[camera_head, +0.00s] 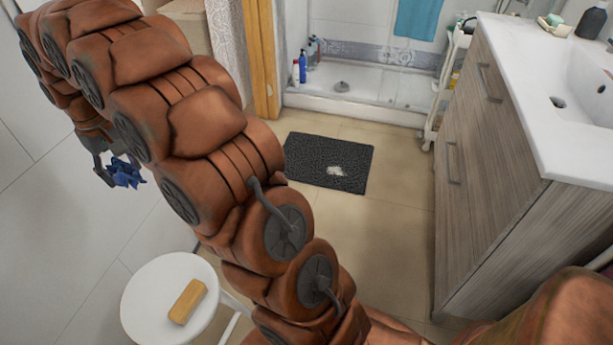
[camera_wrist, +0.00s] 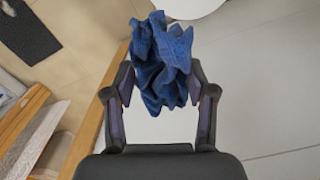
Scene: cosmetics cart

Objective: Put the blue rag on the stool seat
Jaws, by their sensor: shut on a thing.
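The crumpled blue rag (camera_head: 127,172) hangs in my gripper (camera_head: 112,160) at the left of the head view. In the wrist view the rag (camera_wrist: 163,62) bunches between the two fingertips, and my gripper (camera_wrist: 160,85) is shut on it. The round white stool seat (camera_head: 143,296) is at the lower left of the head view, lower in the picture than the rag. Part of the seat (camera_wrist: 196,7) shows at the top of the wrist view, beyond the rag. The rag is apart from the seat.
A tan block (camera_head: 188,301) lies on the right part of the seat; the left part is bare. A dark mat (camera_head: 325,160) with a white patch lies on the floor. A wooden vanity (camera_head: 490,170) stands at right. A wooden door frame (camera_wrist: 105,110) is close to my gripper.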

